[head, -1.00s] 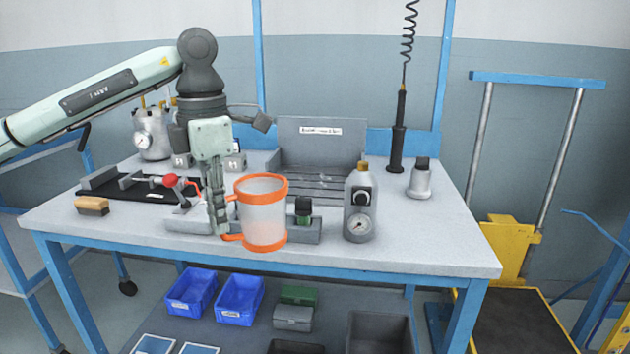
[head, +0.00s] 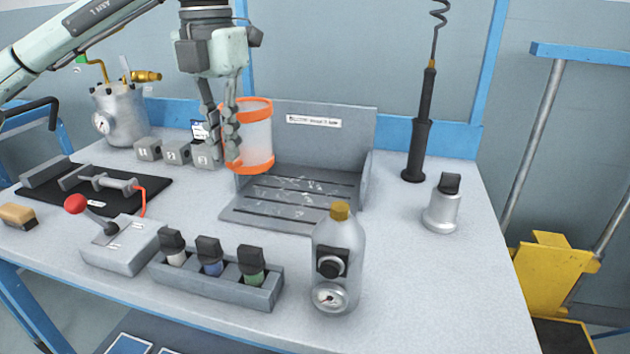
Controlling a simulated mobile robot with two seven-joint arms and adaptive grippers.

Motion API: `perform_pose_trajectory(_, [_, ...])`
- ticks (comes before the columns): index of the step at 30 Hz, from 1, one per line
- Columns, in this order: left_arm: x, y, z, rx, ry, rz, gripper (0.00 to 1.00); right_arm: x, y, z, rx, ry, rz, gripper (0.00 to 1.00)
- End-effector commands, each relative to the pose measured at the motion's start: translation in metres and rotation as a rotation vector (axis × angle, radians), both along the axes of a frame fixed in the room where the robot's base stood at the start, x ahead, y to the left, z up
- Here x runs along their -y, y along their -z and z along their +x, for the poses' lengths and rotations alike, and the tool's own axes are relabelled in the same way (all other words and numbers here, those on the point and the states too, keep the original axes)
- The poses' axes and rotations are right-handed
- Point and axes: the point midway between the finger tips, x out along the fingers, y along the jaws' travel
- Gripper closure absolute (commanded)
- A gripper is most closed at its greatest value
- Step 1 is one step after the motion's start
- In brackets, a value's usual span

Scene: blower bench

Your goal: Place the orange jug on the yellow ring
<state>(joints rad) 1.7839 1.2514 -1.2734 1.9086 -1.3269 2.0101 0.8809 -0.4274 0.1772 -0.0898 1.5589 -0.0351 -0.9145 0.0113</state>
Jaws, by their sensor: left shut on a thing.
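The orange jug (head: 256,134) has a translucent body with an orange rim and base band. It is upright in front of the grey open-front box, apparently held above the bench. My left gripper (head: 231,145) points down at the jug's left side and is shut on it, at its handle. The fingers largely hide the handle. I cannot make out a yellow ring in this view. My right gripper is not in view.
The grey box (head: 340,142) with a slatted floor stands behind the jug. A grey bottle with a gauge (head: 338,262), a rack of small bottles (head: 215,280) and a red-knobbed lever unit (head: 118,245) stand in front. The bench right of the bottle (head: 430,290) is clear.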

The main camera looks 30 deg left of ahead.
Motion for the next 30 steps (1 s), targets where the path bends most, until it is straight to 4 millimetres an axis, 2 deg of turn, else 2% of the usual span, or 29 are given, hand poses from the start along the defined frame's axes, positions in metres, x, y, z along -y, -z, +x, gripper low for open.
perform_pose_trajectory(5, [0.004, 0.005, 0.006, 0.000, 0.002, 0.000, 1.00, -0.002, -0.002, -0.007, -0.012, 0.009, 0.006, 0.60])
perform_pose_trajectory(9, [0.013, 0.018, 0.020, -0.001, 0.003, 0.000, 1.00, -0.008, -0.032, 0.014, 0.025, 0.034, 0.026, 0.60])
perform_pose_trajectory(12, [0.027, 0.034, 0.039, -0.005, 0.006, -0.002, 1.00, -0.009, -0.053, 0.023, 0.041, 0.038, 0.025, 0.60])
perform_pose_trajectory(18, [0.050, 0.057, 0.076, -0.003, 0.004, -0.002, 1.00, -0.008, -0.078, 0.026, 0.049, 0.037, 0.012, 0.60])
perform_pose_trajectory(24, [0.062, 0.069, 0.096, 0.000, 0.002, -0.001, 1.00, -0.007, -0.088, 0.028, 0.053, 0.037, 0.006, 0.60])
perform_pose_trajectory(30, [0.062, 0.082, 0.098, -0.001, 0.001, 0.001, 1.00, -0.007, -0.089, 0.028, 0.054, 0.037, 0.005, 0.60])
